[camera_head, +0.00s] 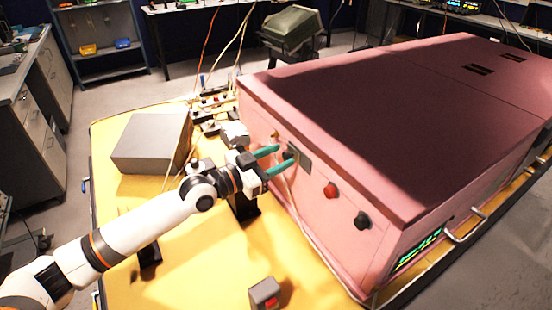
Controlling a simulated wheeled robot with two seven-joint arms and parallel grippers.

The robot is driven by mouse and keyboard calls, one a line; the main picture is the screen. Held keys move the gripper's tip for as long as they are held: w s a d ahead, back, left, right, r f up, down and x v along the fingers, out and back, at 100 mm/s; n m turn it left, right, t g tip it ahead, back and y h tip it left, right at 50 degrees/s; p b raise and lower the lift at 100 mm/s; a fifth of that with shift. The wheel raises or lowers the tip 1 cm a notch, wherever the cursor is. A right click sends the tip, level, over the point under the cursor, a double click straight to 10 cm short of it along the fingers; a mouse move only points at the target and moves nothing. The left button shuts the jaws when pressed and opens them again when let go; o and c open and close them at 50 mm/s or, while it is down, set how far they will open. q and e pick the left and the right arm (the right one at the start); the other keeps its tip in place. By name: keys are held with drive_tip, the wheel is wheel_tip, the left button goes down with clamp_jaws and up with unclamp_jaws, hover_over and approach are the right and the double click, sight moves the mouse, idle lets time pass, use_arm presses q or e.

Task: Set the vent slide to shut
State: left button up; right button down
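The pink foam enclosure (345,215) fills the right half of the head view. On its front wall is a small grey plate (303,160) with a dark knob (291,150) at its left end, which looks like the vent slide. My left gripper (286,154) reaches in from the left, its two teal fingers apart and pointing at the plate. The fingertips are beside the dark knob, one above and one below it; whether they touch it I cannot tell. My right gripper is not in view.
A red knob (330,189) and a black knob (362,220) sit on the same wall, right of the plate. A grey box (152,143) stands on the yellow table (205,262). A small grey box with a red button (265,294) stands at the front.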

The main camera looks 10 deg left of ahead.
use_arm(q)
drive_tip(key=shift+s, duration=0.1)
drive_tip(key=shift+s, duration=0.15)
drive_tip(key=b+v, duration=0.4)
drive_tip(key=v, duration=0.7)
drive_tip(key=shift+a, duration=0.35)
drive_tip(key=shift+s, duration=0.15)
drive_tip(key=shift+s, duration=0.1)
